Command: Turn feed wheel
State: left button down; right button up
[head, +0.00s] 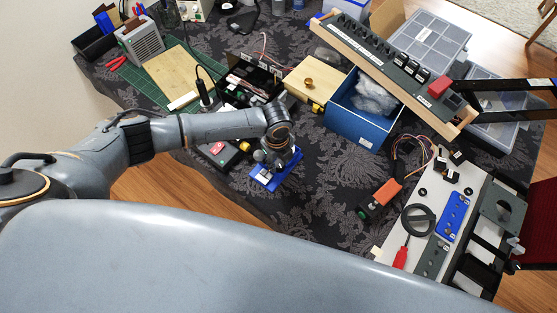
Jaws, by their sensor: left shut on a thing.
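A small blue unit (264,181) with a white label lies on the dark patterned cloth near the middle of the head view. My left gripper (268,160) reaches down onto it from above and is shut on the feed wheel at this unit. The gripper hides most of the wheel, so its shape and angle cannot be made out. My right gripper is not in view.
A black box with a red button (218,150) lies just left of the blue unit. A blue box (358,122) with a clear bag stands to the right, under a tilted switch panel (385,65). An orange-ended connector (380,199) lies at right. Cloth between is clear.

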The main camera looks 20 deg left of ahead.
aim_at(277, 164)
pick_arm(q)
jog(key=shift+m, duration=0.4)
jog(key=c, duration=1.2)
grip_release()
notch_tip(277, 164, up, 12)
jog(key=shift+s+a+r, duration=0.1)
jog(key=shift+s+a, duration=0.05)
